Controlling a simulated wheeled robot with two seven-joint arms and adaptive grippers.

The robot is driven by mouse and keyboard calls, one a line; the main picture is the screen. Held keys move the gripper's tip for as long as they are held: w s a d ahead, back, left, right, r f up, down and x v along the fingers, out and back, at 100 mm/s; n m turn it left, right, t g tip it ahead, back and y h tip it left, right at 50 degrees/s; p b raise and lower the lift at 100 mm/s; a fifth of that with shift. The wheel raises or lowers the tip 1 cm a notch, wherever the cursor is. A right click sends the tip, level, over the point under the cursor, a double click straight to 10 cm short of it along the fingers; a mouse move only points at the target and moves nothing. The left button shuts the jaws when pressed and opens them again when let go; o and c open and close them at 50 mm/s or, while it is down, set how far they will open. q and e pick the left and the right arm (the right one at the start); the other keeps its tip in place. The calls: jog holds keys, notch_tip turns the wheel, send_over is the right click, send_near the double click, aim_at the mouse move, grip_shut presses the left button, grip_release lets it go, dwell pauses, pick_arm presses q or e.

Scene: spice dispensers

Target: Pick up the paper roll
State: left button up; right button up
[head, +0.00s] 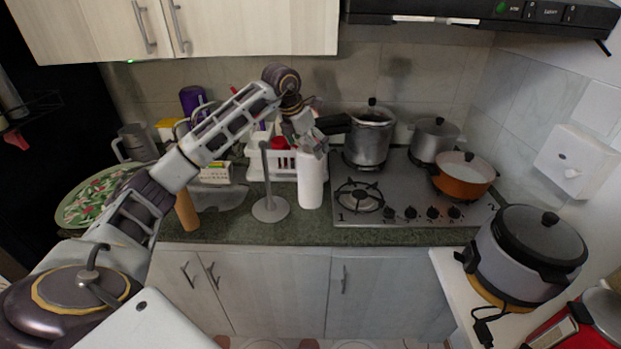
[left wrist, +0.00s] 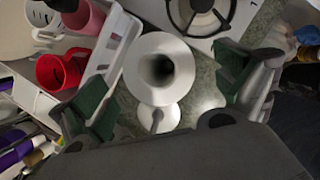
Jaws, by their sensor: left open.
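The paper roll (head: 311,182) is a white upright cylinder on the green counter, left of the stove. In the left wrist view the roll (left wrist: 146,86) is seen from above, with its dark centre hole facing me. My left gripper (head: 309,140) is above the roll's top in the head view. In the left wrist view the left gripper (left wrist: 170,90) is open, with one green-padded finger on each side of the roll. I cannot tell whether either finger touches it. My right gripper is not in view.
A grey stand with a pole (head: 270,209) is just left of the roll. A white rack (head: 262,165) with cups is behind it. The stove (head: 400,212) with a silver pressure cooker (head: 369,140) is close on the right. The counter's front edge is clear.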

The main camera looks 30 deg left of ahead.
pick_arm(q)
jog(key=shift+w+f, duration=0.2)
jog(key=shift+f, duration=0.3)
jog(key=shift+w+f, duration=0.1)
jog(key=shift+f, duration=0.2)
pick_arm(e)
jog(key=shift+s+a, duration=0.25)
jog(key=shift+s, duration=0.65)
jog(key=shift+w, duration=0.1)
